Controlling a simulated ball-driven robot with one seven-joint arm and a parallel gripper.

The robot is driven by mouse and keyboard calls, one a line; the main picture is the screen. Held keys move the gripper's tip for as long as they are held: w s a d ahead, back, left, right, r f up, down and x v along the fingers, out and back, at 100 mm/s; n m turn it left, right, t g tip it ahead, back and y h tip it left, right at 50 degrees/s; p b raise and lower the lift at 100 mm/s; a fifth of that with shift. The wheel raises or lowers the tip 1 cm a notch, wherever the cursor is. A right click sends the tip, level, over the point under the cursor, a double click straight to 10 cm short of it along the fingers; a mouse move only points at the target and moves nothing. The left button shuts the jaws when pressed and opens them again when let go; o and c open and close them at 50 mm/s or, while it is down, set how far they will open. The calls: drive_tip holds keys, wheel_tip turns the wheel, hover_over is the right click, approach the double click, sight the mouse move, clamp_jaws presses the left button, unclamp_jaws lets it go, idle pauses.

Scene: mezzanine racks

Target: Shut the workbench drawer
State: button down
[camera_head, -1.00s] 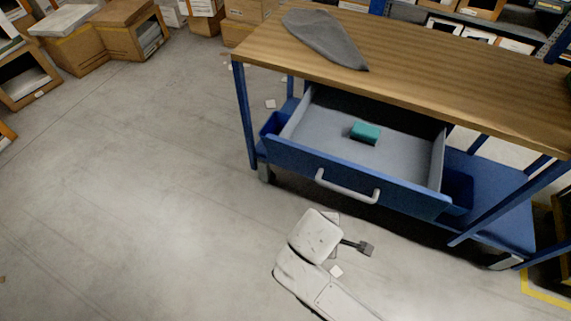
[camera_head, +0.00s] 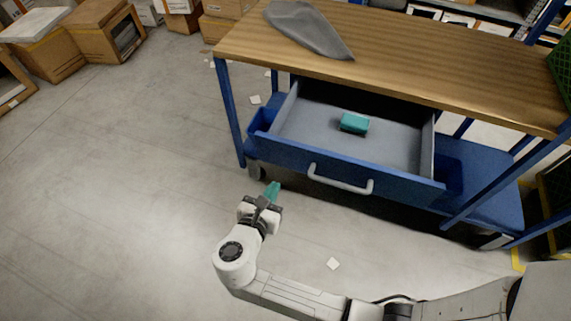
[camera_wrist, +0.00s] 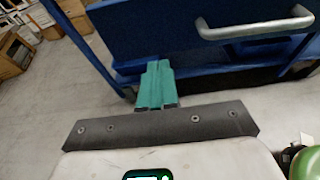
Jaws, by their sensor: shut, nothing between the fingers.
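The workbench drawer (camera_head: 345,172) stands pulled out from under the wooden bench top, with a blue front and a grey inside. Its pale bar handle (camera_head: 340,180) is on the front, and the handle also shows at the upper right of the wrist view (camera_wrist: 255,27). A small teal block (camera_head: 354,123) lies inside the drawer. My gripper (camera_head: 272,190) is shut and empty, its teal fingers together. It is in front of the drawer, left of the handle, and apart from both. In the wrist view the fingers (camera_wrist: 157,86) point toward the blue drawer front.
A grey cloth (camera_head: 308,30) lies on the wooden bench top (camera_head: 400,70). A blue bench leg (camera_head: 230,115) stands left of the drawer. Cardboard boxes (camera_head: 105,35) are at the back left. The floor to the left is open, with a few paper scraps.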

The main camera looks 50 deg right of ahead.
sight(314, 108)
drive_tip(key=x, duration=0.6)
drive_tip(key=r+x, duration=0.1)
drive_tip(key=x, duration=0.2)
drive_tip(key=shift+w+d+f+p, duration=0.1)
drive_tip(key=shift+w+d+p, duration=0.15)
drive_tip(key=shift+d, duration=0.25)
drive_tip(key=w+d+b, duration=0.2)
drive_tip(key=w+d, duration=0.1)
drive_tip(key=d, duration=0.5)
drive_tip(key=w+d+b, duration=0.2)
drive_tip(key=w+d, duration=0.2)
drive_tip(key=d, duration=0.5)
drive_tip(key=w+d+b, duration=0.3)
drive_tip(key=d, duration=0.6)
drive_tip(key=shift+w+d+f, duration=0.1)
drive_tip(key=shift+w+d, duration=0.1)
drive_tip(key=shift+w, duration=0.2)
drive_tip(key=shift+w+d, duration=0.1)
drive_tip(key=shift+d, duration=0.15)
drive_tip(key=shift+w+r, duration=0.1)
drive_tip(key=shift+r, duration=0.1)
drive_tip(key=shift+d+r, duration=0.15)
